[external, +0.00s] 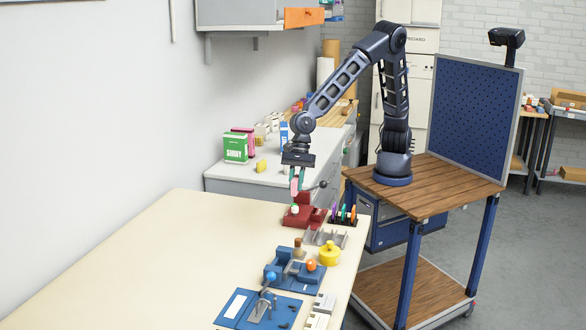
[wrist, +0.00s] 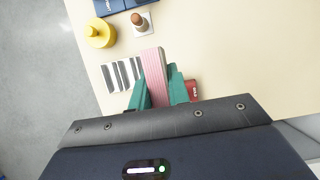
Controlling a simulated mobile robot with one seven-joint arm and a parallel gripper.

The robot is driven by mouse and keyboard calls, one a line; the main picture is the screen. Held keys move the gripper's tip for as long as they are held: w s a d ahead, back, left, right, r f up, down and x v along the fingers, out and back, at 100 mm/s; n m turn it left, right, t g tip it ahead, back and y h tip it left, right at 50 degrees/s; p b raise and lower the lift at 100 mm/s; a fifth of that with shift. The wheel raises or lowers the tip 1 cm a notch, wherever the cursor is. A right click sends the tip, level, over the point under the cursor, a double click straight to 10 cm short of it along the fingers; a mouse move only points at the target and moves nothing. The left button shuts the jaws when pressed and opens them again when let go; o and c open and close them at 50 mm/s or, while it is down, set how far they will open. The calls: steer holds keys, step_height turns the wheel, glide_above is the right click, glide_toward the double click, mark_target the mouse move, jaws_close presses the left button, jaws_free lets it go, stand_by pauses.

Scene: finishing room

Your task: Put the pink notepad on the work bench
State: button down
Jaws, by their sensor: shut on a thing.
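The pink notepad (wrist: 153,66) is held upright between the teal fingers of my gripper (wrist: 158,85) in the wrist view. Its lined edge faces the camera. In the external view my gripper (external: 297,180) points down with the pink notepad (external: 294,188) between its fingers, over the far end of a cream-topped bench (external: 150,255). The notepad hangs close to a red vise-like tool (external: 302,216); I cannot tell whether they touch. The notepad's faces are mostly hidden by the fingers.
Along the bench's right side are a pen holder (external: 343,215), a grey slotted rack (external: 325,238), a yellow pot (external: 329,254) and blue tools (external: 290,270). The bench's left part is bare. A grey counter (external: 265,175) with a green box (external: 236,147) stands behind.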

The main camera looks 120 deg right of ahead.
step_height(320, 180, down, 18)
steer(key=shift+r, duration=0.2)
stand_by(0.4)
steer(key=shift+f, duration=0.1)
steer(key=c, duration=1.3)
jaws_free()
steer(key=s+d+r+n, duration=0.2)
steer(key=s+d+r, duration=0.15)
steer(key=r, duration=0.35)
steer(key=s+d+r+n, duration=0.2)
steer(key=s+r, duration=0.2)
steer(key=r, duration=0.4)
steer(key=s+d+r+n, duration=0.2)
steer(key=s+d+r, duration=0.1)
steer(key=r, duration=0.4)
steer(key=s+d+r+n+h, duration=0.1)
steer(key=s+d+r+n, duration=0.3)
steer(key=s+n, duration=0.3)
steer(key=s+d+r+n+t+h, duration=0.1)
steer(key=s+d+r+n, duration=0.3)
steer(key=s, duration=1)
steer(key=s+d+r+n+h, duration=0.1)
steer(key=s+d+r+n, duration=0.3)
steer(key=s+d+n, duration=0.3)
steer(key=shift+s+d+r+n, duration=0.15)
steer(key=shift+s+n, duration=0.6)
steer(key=shift+s, duration=0.35)
steer(key=shift+s+d+r+n, duration=0.1)
steer(key=shift+s+n, duration=0.65)
steer(key=shift+s, duration=0.35)
